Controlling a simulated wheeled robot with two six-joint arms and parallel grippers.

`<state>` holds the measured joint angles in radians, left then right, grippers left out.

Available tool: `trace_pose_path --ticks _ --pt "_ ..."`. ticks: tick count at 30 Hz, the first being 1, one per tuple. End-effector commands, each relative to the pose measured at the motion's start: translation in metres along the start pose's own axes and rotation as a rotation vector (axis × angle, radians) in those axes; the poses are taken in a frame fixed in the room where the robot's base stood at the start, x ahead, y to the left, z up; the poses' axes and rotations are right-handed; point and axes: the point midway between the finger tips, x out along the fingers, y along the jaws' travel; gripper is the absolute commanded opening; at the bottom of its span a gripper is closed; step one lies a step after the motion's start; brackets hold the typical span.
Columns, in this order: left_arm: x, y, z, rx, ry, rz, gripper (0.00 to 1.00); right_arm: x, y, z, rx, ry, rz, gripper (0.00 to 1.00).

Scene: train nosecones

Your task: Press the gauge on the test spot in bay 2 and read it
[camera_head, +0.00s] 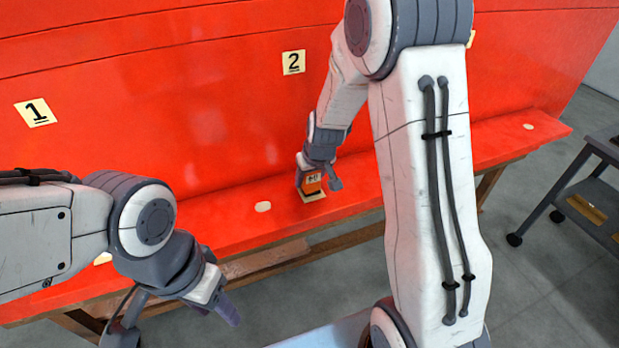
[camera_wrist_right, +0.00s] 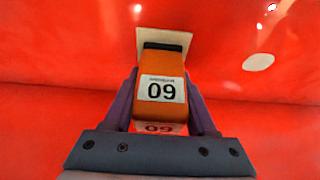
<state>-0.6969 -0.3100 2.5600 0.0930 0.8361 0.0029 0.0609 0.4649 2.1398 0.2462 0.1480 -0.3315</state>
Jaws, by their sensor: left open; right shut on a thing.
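An orange gauge (camera_head: 312,182) with a white display is gripped in my right gripper (camera_head: 318,184), below the sign for bay 2 (camera_head: 293,63). In the right wrist view the gauge (camera_wrist_right: 162,68) sits between both fingers. Its two digits look like 09 there, with small print that seems upside down, so they may read 60. The gauge's dark end lies over a cream square (camera_wrist_right: 150,36) on the red ledge; I cannot tell whether they touch. The cream square also shows in the head view (camera_head: 314,197). My left gripper (camera_head: 215,301) is open and empty at lower left, in front of the ledge.
The red panel (camera_head: 190,110) has a ledge along its bottom on a wooden support. Pale ovals mark the ledge left of the gauge (camera_head: 263,206) and far right (camera_head: 528,126). A bay 1 sign (camera_head: 36,112) is at left. A grey cart (camera_head: 597,180) stands right.

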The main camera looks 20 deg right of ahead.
Motion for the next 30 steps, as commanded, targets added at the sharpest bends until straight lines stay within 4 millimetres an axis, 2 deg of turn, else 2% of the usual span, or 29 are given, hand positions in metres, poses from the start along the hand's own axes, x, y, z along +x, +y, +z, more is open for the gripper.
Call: trace_pose_path --ticks 5,30 --pt "-0.004 0.000 0.000 0.000 0.000 0.000 0.50 -0.003 0.000 -0.001 0.000 -0.002 0.000 0.00" --pt "-0.060 0.004 -0.003 0.000 0.000 0.000 0.50 -0.064 0.000 -0.027 0.000 0.000 0.000 0.00"
